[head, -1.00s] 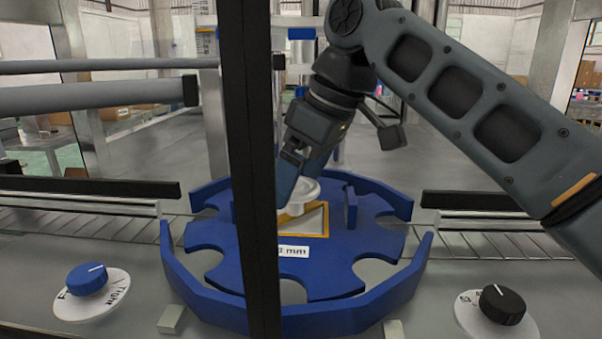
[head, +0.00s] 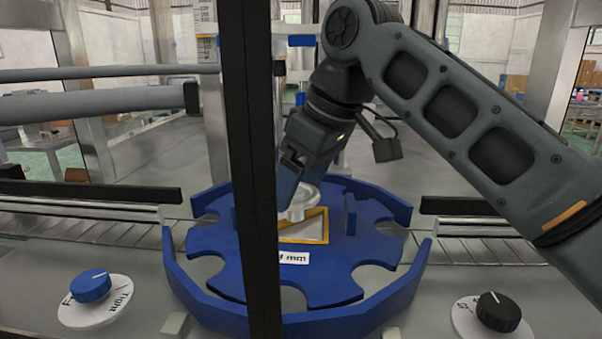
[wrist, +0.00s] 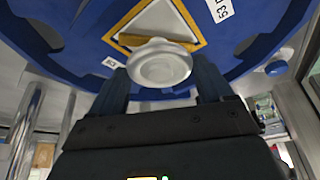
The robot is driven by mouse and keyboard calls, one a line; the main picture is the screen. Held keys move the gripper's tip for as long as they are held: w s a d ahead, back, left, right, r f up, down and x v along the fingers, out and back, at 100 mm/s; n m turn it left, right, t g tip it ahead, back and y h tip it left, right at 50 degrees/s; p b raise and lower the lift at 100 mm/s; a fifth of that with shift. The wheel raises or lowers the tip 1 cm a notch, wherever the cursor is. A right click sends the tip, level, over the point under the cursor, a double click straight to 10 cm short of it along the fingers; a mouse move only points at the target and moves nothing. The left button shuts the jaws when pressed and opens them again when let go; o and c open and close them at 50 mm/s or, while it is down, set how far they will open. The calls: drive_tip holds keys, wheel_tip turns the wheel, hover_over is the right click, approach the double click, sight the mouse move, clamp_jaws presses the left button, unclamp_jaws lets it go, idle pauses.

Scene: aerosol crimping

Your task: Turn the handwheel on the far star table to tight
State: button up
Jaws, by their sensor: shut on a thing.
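The handwheel (head: 301,203) is a pale round wheel at the centre of the blue star table (head: 215,262), above a yellow-edged plate. My gripper (head: 288,195) comes down to it from above and is shut on it; a black post hides part of the grip in the head view. In the wrist view the handwheel (wrist: 160,64) sits between the two dark fingers of my gripper (wrist: 160,88), one on each side. The wheel's turn mark, if any, does not show.
A blue raised guard (head: 215,308) rings the star table. The dark vertical post (head: 250,150) stands in front. A blue knob (head: 91,287) on a dial marked "Tight" is at the left, a black knob (head: 498,311) at the right. Rails run on both sides.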

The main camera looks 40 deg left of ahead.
drive_tip(key=m+p, duration=0.1)
drive_tip(key=p, duration=0.1)
drive_tip(key=m+t+p, duration=0.1)
drive_tip(key=m+p, duration=0.2)
drive_tip(key=p, duration=0.1)
drive_tip(key=shift+s+r+m+t, duration=0.25)
drive_tip(key=shift+s+m+t, duration=0.05)
drive_tip(key=shift+m+t, duration=0.1)
drive_tip(key=m+p, duration=0.1)
drive_tip(key=p, duration=0.1)
drive_tip(key=m+t+h+p, duration=0.1)
drive_tip(key=m+p, duration=0.1)
drive_tip(key=shift+a+f, duration=0.1)
drive_tip(key=shift+f, duration=0.1)
drive_tip(key=o, duration=1)
drive_tip(key=shift+c, duration=0.2)
drive_tip(key=v, duration=0.7)
drive_tip(key=shift+s+r, duration=0.2)
drive_tip(key=shift+r, duration=0.1)
